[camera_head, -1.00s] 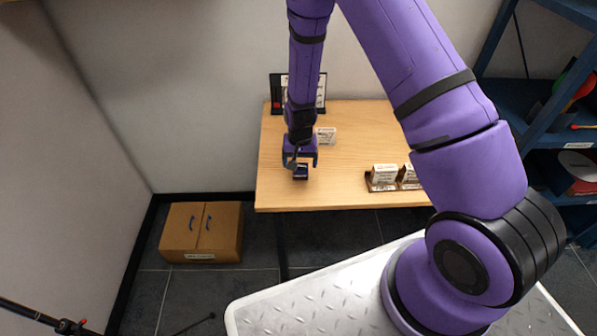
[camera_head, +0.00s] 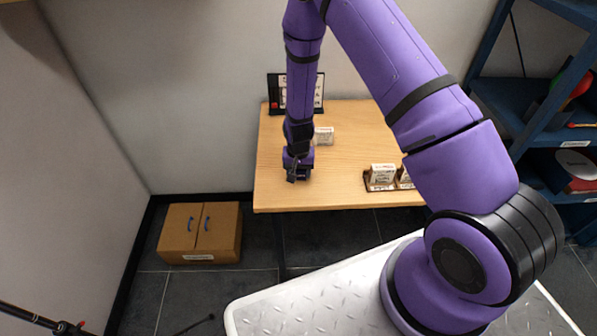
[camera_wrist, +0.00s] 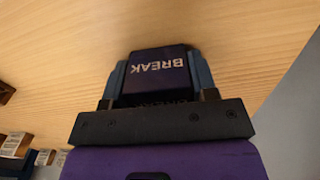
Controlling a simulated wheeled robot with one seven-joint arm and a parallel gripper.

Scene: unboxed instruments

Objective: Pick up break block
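The break block is a dark navy-purple block (camera_wrist: 158,75) with "BREAK" in white letters, upside down in the wrist view. It sits between the two fingers of my gripper (camera_wrist: 160,76), one along each side, with no clear gap showing. My gripper looks shut on it. In the head view my gripper (camera_head: 298,174) is low at the front left of the wooden table (camera_head: 345,185) and mostly hides the block. I cannot tell whether the block still touches the table.
Small white labelled blocks in brown holders (camera_head: 381,177) stand at the table's right. Another white block (camera_head: 324,136) lies behind my gripper. A dark upright board (camera_head: 275,93) stands at the back. The table's front edge is close to my gripper.

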